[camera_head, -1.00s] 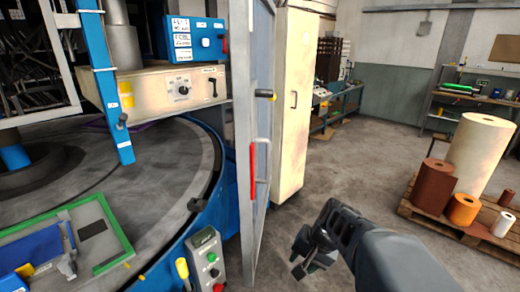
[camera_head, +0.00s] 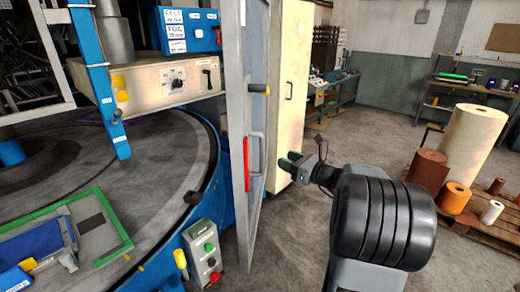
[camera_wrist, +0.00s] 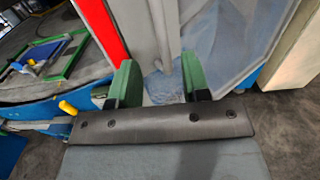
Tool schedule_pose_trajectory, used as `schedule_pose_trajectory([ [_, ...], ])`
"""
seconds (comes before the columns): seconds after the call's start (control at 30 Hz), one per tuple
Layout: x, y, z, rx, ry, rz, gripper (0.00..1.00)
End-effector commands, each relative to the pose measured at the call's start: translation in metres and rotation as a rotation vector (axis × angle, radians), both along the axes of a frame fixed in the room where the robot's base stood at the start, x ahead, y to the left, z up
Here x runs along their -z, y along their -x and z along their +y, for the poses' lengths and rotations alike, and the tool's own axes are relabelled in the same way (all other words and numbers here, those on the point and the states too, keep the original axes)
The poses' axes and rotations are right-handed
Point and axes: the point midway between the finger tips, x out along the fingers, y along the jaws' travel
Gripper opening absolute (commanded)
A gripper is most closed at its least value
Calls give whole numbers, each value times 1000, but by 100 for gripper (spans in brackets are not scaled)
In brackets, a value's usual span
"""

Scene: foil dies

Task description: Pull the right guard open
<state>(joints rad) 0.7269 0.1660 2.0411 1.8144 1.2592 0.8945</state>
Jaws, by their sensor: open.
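The right guard (camera_head: 240,110) is a tall, grey-framed door with a clear panel, standing edge-on in the middle of the head view. It has a red strip (camera_head: 246,165) and a grey bar handle (camera_head: 261,150) on its near edge. My gripper (camera_head: 287,163) is just right of the handle, with its green fingers pointing left. In the wrist view the guard (camera_wrist: 225,45) fills the middle and the red strip (camera_wrist: 100,30) is at upper left. My gripper (camera_wrist: 160,80) is open, and grey upright metal shows between its fingers. I cannot tell whether they touch it.
A cream cabinet (camera_head: 291,80) stands behind the guard. At left is the round machine table (camera_head: 160,165), with a control box (camera_head: 205,255) at its front. A pallet with rolls (camera_head: 470,160) is at right. Floor between is open.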

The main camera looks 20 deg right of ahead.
Motion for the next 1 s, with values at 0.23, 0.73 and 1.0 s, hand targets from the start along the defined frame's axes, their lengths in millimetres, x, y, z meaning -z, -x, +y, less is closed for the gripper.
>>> schedule_pose_trajectory([
  [0.23, -2, -45, 24, -6, 2, 2, 43],
  [0.73, 0, -97, 49, -3, 4, 2, 43],
  [1.0, 0, -100, 50, -2, 5, 1, 43],
])
